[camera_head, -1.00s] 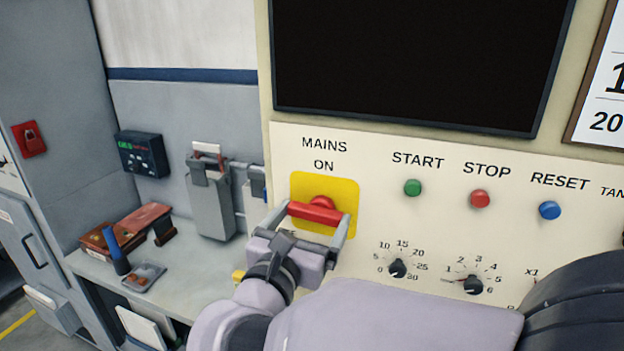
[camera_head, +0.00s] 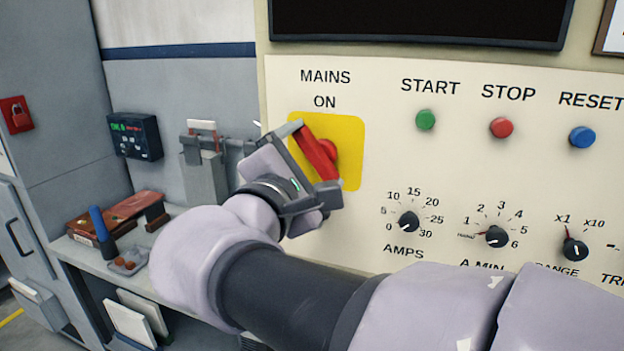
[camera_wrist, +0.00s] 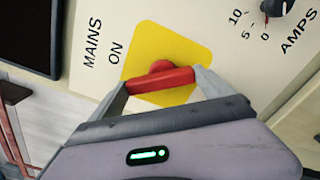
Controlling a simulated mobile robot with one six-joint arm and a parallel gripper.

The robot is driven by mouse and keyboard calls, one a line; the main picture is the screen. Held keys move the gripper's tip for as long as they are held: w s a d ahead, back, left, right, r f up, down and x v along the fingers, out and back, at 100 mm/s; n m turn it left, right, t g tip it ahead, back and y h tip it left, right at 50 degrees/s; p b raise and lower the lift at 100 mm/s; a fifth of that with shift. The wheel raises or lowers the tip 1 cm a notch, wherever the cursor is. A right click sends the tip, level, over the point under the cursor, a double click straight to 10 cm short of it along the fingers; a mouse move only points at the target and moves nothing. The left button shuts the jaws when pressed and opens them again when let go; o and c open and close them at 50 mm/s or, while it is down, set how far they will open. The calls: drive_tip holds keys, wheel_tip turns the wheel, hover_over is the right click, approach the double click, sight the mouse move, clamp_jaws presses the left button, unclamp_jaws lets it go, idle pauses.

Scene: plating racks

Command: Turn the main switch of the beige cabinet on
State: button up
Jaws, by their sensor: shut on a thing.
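The main switch is a red handle (camera_head: 316,152) on a yellow plate (camera_head: 350,125) on the beige cabinet's panel (camera_head: 385,165). "MAINS" and "ON" are printed above the plate. My gripper (camera_head: 318,153) is shut on the red handle, with a finger at each of its ends. The handle is tilted steeply, its upper end to the left and its lower end to the right. In the wrist view the red handle (camera_wrist: 160,86) lies between both fingertips, in front of the yellow plate (camera_wrist: 185,52). My wrist hides part of the plate's lower left.
Green (camera_head: 426,120), red (camera_head: 501,128) and blue (camera_head: 582,137) buttons sit right of the switch, above black dials (camera_head: 408,222). A dark screen (camera_head: 420,18) is above. On the left, a grey bench (camera_head: 70,250) bears small items. My arm crosses the lower panel.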

drive_tip(key=m+b, duration=0.2)
drive_tip(key=b, duration=0.1)
drive_tip(key=m+b, duration=0.3)
drive_tip(key=shift+d+f, duration=0.1)
drive_tip(key=shift+f, duration=0.1)
drive_tip(key=shift+r+m+b, duration=0.15)
drive_tip(key=shift+m+b, duration=0.95)
drive_tip(key=shift+b, duration=0.05)
drive_tip(key=shift+r, duration=0.1)
drive_tip(key=o, duration=1.1)
drive_tip(key=shift+s, duration=0.15)
drive_tip(key=p+v, duration=0.5)
drive_tip(key=v, duration=1.2)
